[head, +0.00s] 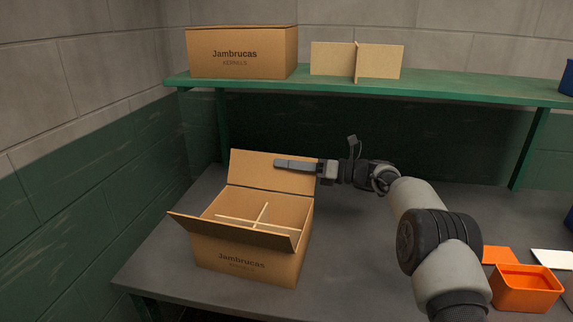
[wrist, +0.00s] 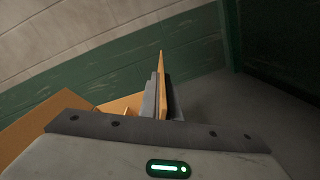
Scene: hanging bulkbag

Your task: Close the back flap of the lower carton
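The lower carton (head: 245,262), brown and marked Jambrucas, stands on the table with its top open and a pale cross divider (head: 262,214) inside. Its back flap (head: 252,172) stands up, leaning slightly back. Its front flap (head: 235,230) sticks outward toward the front. My gripper (head: 280,164) reaches in from the right at the back flap's upper right part, with one finger across its front face; the other is hidden behind it. In the wrist view, the flap (wrist: 163,85) runs edge-on between the two fingers (wrist: 163,103), which sit close against it on both sides.
A green shelf (head: 440,91) above the table holds a closed Jambrucas carton (head: 240,52) and a loose cardboard divider (head: 335,60). An orange bin (head: 525,291) stands at the table's right. A wall rises left of the carton. The grey table (head: 350,250) is clear right of the carton.

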